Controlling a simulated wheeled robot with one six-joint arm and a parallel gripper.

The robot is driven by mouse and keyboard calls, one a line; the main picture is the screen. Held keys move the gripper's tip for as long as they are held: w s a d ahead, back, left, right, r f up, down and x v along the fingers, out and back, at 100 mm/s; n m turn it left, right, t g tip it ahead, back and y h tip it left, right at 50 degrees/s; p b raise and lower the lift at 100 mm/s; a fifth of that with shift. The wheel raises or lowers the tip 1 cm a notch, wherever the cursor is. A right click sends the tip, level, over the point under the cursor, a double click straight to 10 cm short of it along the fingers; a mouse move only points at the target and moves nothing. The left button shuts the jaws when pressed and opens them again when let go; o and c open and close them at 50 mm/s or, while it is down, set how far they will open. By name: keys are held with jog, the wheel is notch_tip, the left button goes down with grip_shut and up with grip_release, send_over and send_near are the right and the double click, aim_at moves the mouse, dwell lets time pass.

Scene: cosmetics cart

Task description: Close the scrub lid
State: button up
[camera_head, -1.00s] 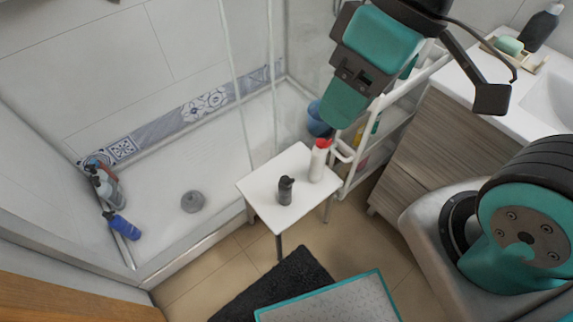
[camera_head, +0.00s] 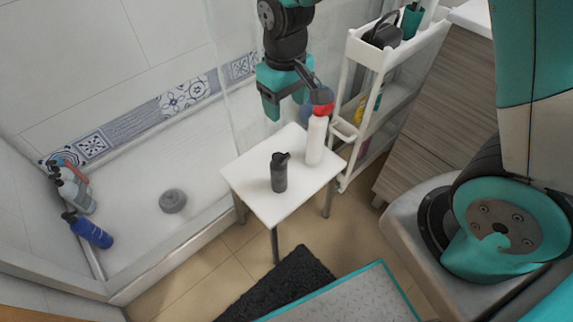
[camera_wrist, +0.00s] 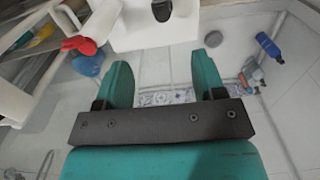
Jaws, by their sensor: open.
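A white bottle (camera_head: 316,140) with a red lid (camera_head: 322,104) stands upright on a small white table. In the wrist view the bottle (camera_wrist: 98,20) is at the upper left, and its red lid (camera_wrist: 78,45) sticks out to one side, apparently flipped open. A dark bottle (camera_head: 279,176) stands in front of it to the left; its top also shows in the wrist view (camera_wrist: 162,10). I cannot read which is the scrub. My gripper (camera_head: 288,104) is open and empty, beside and behind the red lid. Its two teal fingers (camera_wrist: 161,64) show nothing between them.
The white table (camera_head: 262,205) has bare space at its front.

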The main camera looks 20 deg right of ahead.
aim_at(286, 154)
notch_tip(286, 154, down, 17)
jog(key=b, duration=0.3)
jog(key=shift+f, duration=0.1)
jog(key=c, duration=0.9)
